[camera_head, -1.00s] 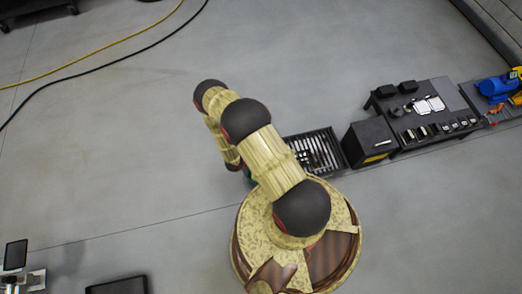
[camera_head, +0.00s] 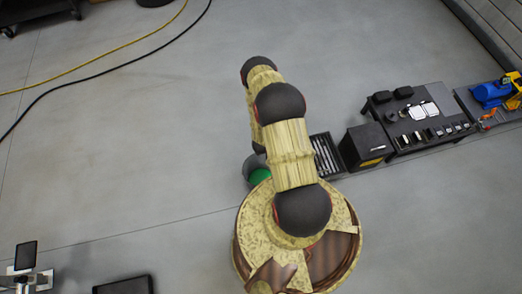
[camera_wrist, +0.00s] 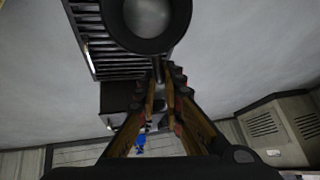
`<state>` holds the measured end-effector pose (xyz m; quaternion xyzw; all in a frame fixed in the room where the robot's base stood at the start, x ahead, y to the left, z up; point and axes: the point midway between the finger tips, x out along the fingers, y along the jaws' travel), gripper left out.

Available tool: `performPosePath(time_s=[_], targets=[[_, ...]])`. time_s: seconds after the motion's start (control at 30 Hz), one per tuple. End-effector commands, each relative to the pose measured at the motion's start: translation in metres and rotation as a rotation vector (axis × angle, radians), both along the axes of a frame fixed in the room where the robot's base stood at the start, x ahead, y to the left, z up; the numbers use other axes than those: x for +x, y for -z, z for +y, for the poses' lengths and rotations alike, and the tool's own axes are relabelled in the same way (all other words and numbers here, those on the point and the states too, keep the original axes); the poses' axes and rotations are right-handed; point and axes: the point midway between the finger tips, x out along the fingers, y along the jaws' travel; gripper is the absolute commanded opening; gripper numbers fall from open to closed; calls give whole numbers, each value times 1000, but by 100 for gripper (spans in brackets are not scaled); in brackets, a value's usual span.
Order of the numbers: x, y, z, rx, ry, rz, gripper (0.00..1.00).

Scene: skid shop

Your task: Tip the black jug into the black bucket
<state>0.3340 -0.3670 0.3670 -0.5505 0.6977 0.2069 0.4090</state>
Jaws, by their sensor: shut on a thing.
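My gripper (camera_wrist: 160,75) is shut on the handle of the black jug (camera_wrist: 146,42) in the wrist view. The jug's round dark rim surrounds a grey interior, and its top is cut off by the picture edge. Whether it is tilted is hard to tell. In the head view my arm hides the gripper and the jug. A dark round container (camera_head: 249,170) with a green inside, seemingly the black bucket, stands on the floor just left of my arm. It is partly hidden by my arm and base. The bucket cannot be made out in the wrist view.
A slatted black tray (camera_head: 327,154) lies right of my arm, and also shows in the wrist view (camera_wrist: 88,48). A black box (camera_head: 368,146) and a low dark table (camera_head: 420,138) with small parts stand further right. Hoses (camera_head: 100,71) lie upper left.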

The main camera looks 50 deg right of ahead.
Motion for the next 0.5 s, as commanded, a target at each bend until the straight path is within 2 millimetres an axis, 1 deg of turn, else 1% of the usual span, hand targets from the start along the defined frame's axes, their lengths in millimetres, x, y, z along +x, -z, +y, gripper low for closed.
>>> performPosePath(time_s=[0.03, 0.27, 0.5], targets=[[0, -3, -7, 18, 4, -9, 0], [-6, -1, -24, 120, 4, -36, 0], [-10, 18, -43, 240, 3, -69, 0]])
